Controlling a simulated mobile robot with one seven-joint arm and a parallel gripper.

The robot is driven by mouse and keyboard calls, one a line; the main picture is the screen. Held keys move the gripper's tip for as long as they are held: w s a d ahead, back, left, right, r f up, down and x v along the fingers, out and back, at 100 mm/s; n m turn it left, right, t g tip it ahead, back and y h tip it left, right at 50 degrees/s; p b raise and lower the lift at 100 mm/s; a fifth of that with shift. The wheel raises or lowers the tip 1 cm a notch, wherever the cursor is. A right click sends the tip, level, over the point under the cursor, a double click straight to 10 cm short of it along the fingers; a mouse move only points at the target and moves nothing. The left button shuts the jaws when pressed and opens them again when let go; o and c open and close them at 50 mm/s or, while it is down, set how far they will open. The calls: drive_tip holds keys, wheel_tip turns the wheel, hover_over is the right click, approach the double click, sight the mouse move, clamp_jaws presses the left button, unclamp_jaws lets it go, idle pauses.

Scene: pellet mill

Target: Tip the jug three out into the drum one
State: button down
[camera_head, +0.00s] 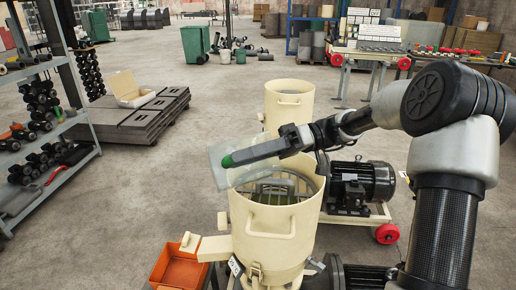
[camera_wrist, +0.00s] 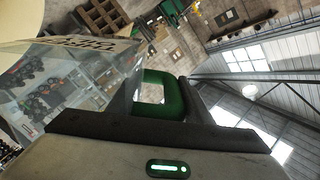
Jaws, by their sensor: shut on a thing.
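A clear jug (camera_head: 217,172) with a green handle hangs tilted over the left rim of the near cream drum (camera_head: 262,235). My gripper (camera_head: 238,156) is shut on the jug's green handle, which shows between the two fingers in the wrist view (camera_wrist: 160,96). The jug's clear wall (camera_wrist: 80,70) with dark markings fills the left of the wrist view. The near drum is open on top, with a metal grille (camera_head: 275,188) inside. I cannot make out any contents in the jug or read a number on jug or drum.
A second cream drum (camera_head: 289,104) stands behind. A black motor (camera_head: 362,183) on a cart with red wheels is to the right. An orange bin (camera_head: 180,268) sits at the near drum's lower left. Shelving (camera_head: 40,140) lines the left, with open floor between.

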sight(225, 167)
drive_tip(key=a+h+p, duration=0.1)
drive_tip(key=a+h, duration=0.1)
drive_tip(key=s+a+r+t+h+p, duration=0.1)
drive_tip(key=a+h+p, duration=0.1)
drive_tip(key=s+a+t+h+p, duration=0.1)
drive_tip(key=a+h, duration=0.1)
drive_tip(key=shift+a+r+p, duration=0.1)
drive_tip(key=shift+r+p, duration=0.05)
drive_tip(key=shift+p, duration=0.15)
drive_tip(key=f+h, duration=0.1)
drive_tip(key=a+f+t+h, duration=0.1)
drive_tip(key=h, duration=0.1)
drive_tip(key=shift+s, duration=0.1)
drive_tip(key=f+h, duration=0.1)
drive_tip(key=d+f+t+h+b, duration=0.1)
drive_tip(key=f+h, duration=0.3)
drive_tip(key=shift+w+d+f+t, duration=0.15)
drive_tip(key=shift+w+d+t, duration=0.1)
drive_tip(key=shift+d+t, duration=0.05)
drive_tip(key=shift+w+d+f+h+b, duration=0.2)
drive_tip(key=shift+d+f+h+b, duration=0.35)
drive_tip(key=shift+f+h, duration=0.4)
drive_tip(key=shift+r, duration=0.15)
wheel_tip(225, 167, up, 5)
drive_tip(key=p, duration=0.4)
